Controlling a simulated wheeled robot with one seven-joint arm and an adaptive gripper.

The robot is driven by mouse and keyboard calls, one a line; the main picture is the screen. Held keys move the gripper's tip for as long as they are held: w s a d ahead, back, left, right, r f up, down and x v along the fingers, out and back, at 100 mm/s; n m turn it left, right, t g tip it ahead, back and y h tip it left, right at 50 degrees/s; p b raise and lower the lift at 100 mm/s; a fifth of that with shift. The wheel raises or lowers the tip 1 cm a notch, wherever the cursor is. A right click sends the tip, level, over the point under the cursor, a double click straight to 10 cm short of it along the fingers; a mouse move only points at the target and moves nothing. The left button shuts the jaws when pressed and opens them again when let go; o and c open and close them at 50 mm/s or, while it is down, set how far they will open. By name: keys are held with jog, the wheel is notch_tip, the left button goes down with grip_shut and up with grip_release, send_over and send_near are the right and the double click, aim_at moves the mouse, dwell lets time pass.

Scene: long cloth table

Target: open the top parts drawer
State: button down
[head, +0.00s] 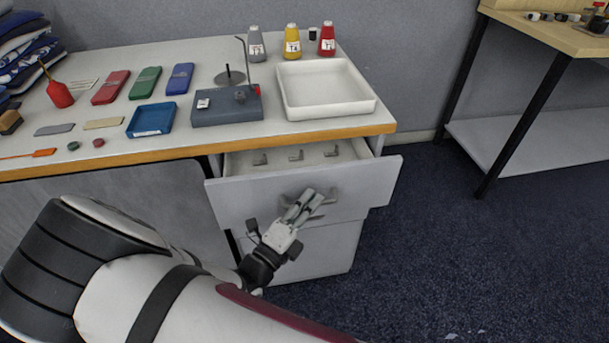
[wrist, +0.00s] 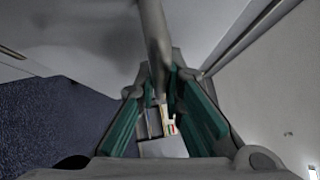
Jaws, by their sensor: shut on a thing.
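The top parts drawer (head: 365,190) is pulled partway out from under the table's right end in the head view. Several small grey parts (head: 296,156) lie inside it. My gripper (head: 309,203) is at the middle of the drawer's front, shut on its grey handle. In the wrist view the handle (wrist: 154,35) runs between the green-padded fingers of my gripper (wrist: 160,85). The fingers hide part of the handle in the head view.
The lower drawer front (head: 325,250) below is closed. A white tray (head: 325,108), a grey fixture (head: 227,108) and several bottles stand on the table above. Open carpet (head: 470,260) lies to the right, before a second table (head: 560,35).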

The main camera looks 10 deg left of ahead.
jog(key=s+d+p, duration=0.2)
jog(key=s, duration=0.7)
jog(key=s+d+p, duration=0.3)
jog(key=s, duration=0.6)
jog(key=shift+s+p, duration=0.25)
jog(key=shift+p, duration=0.05)
jog(key=shift+d, duration=0.1)
jog(key=c, duration=1.7)
grip_release()
jog(key=shift+s, duration=0.1)
jog(key=v, duration=0.7)
jog(key=shift+s, duration=0.15)
